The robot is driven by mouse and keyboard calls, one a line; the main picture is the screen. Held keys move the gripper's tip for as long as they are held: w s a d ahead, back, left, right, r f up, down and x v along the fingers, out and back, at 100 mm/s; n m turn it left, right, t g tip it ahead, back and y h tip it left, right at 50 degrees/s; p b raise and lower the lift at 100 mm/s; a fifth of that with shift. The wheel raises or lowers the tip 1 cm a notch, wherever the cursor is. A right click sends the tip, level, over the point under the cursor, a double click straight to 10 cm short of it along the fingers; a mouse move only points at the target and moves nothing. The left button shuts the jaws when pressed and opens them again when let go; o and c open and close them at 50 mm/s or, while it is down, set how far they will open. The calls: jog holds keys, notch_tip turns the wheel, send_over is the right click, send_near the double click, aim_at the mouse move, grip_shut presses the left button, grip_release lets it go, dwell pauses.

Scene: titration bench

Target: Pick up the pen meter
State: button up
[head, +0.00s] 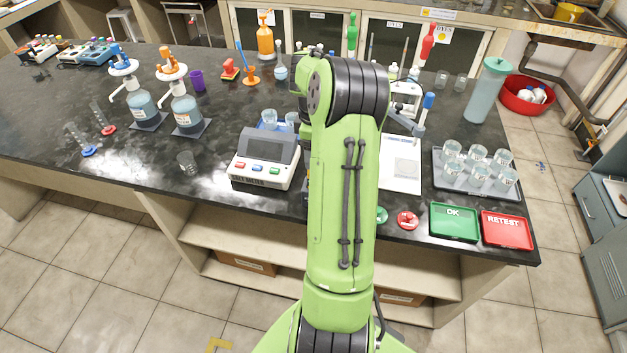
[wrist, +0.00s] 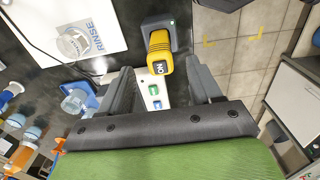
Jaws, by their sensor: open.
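The pen meter (wrist: 159,62) shows in the wrist view as a yellow body marked "ON". My gripper (wrist: 160,82) is open in the wrist view, with one dark finger on either side of the space in front of the pen meter. The yellow end appears between the fingertips or just beyond them; I cannot tell the exact depth. I see no contact. In the head view my green arm hides the pen meter and the gripper.
A white bench meter (head: 265,158) stands left of my arm. A white sheet marked "RINSE" (wrist: 100,48) bears a clear beaker (wrist: 75,42). A tray of beakers (head: 450,185), a green OK tray (head: 454,222) and a red RETEST tray (head: 507,229) are at right.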

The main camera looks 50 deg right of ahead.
notch_tip(320, 180, down, 4)
jog(key=shift+f, duration=0.15)
grip_shut()
dwell(0.3)
